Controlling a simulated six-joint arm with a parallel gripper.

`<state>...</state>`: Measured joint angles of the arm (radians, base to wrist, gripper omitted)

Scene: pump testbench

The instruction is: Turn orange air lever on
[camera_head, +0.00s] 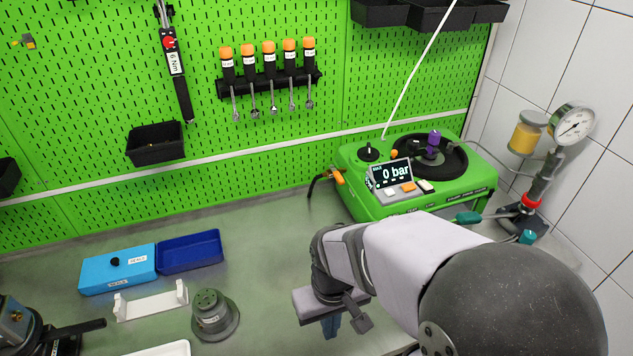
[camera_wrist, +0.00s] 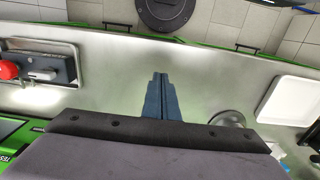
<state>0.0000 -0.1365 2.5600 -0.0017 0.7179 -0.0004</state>
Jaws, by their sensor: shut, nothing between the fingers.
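The green pump testbench (camera_head: 455,195) stands at the back right, with a display (camera_head: 391,174) reading "0 bar". A small orange lever-like part (camera_head: 339,177) sits on its left side, beside a dark hose. It is small, so its exact position is hard to tell. My gripper (camera_head: 331,327) is over the bench, in front of the testbench and apart from it, pointing down. Its blue fingers are shut and empty, and they also show together in the wrist view (camera_wrist: 158,92). The orange lever cannot be made out in the wrist view.
A grey flanged part (camera_head: 215,315), a white bracket (camera_head: 150,303) and blue boxes (camera_head: 190,251) stand to the left. A pressure gauge (camera_head: 572,124) rises at right. The wrist view shows a red knob (camera_wrist: 8,70) and a white tray (camera_wrist: 290,100).

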